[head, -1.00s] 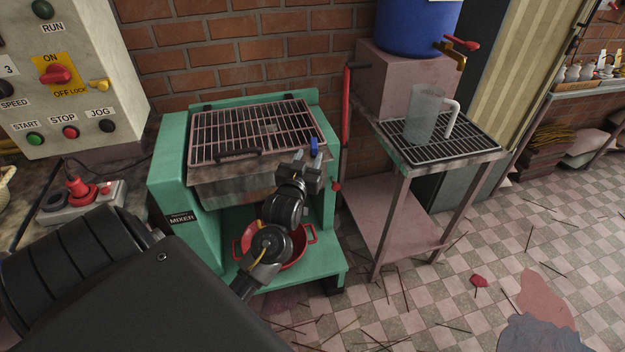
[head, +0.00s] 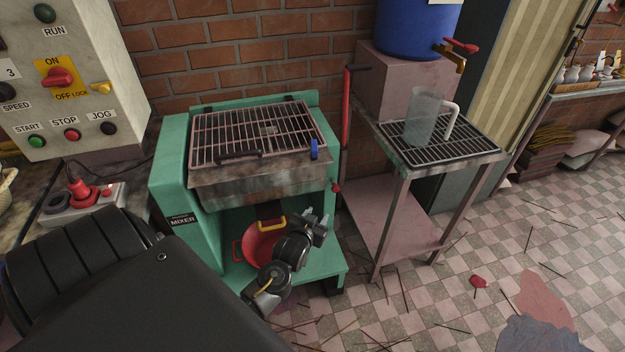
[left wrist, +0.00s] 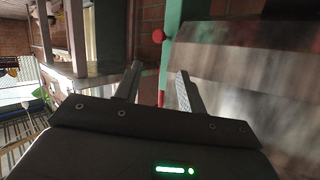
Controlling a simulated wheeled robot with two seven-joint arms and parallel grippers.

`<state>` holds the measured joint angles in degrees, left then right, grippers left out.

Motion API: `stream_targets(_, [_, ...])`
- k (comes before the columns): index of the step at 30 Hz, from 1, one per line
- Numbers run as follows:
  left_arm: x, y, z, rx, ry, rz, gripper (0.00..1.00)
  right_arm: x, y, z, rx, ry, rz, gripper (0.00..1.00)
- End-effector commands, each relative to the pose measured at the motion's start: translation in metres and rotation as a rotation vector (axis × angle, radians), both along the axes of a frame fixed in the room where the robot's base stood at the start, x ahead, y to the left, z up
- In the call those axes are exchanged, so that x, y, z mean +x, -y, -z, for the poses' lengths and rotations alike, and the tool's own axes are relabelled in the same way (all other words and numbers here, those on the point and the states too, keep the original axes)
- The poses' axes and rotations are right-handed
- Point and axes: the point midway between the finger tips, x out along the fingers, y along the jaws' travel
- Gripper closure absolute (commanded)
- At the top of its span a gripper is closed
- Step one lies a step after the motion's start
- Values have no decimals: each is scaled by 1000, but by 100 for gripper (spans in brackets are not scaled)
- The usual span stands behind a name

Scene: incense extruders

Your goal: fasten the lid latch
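The green mixer (head: 172,160) holds a steel tub (head: 255,185) under a barred lid (head: 255,130), which lies flat over it. A small blue latch (head: 314,149) is at the lid's front right corner; I cannot tell whether it is engaged. My left gripper (head: 318,213) is open and empty, below and in front of the latch, apart from it. In the left wrist view its two fingers (left wrist: 160,72) are spread, with the blurred tub wall (left wrist: 245,75) on the right. The latch is not visible there. My right gripper is not in view.
A red pan (head: 262,245) sits on the mixer's lower shelf behind my left gripper. A red knob (head: 337,188) is on the mixer's right side. A metal stand (head: 400,165) with a clear jug (head: 422,115) is to the right. A control box (head: 70,75) is at left.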

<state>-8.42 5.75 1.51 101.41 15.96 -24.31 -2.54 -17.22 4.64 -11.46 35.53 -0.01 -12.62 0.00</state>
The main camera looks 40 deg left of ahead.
Motion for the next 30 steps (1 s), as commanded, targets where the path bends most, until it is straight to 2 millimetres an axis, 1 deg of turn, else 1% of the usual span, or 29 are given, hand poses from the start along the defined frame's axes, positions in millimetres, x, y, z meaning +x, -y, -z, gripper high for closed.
stream_targets(1, [-3,3,11,-1,-24,6,60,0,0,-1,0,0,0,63])
stream_targets(6, [-13,11,45,-4,-94,31,60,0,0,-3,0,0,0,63])
stream_targets(12, [-27,20,84,-8,-172,56,60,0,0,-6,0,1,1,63])
stream_targets(18, [-43,29,117,-13,-243,82,60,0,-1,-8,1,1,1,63])
stream_targets(24, [-55,35,139,-16,-290,96,60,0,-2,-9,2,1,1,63])
stream_targets(30, [-61,37,148,-17,-307,104,60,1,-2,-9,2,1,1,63])
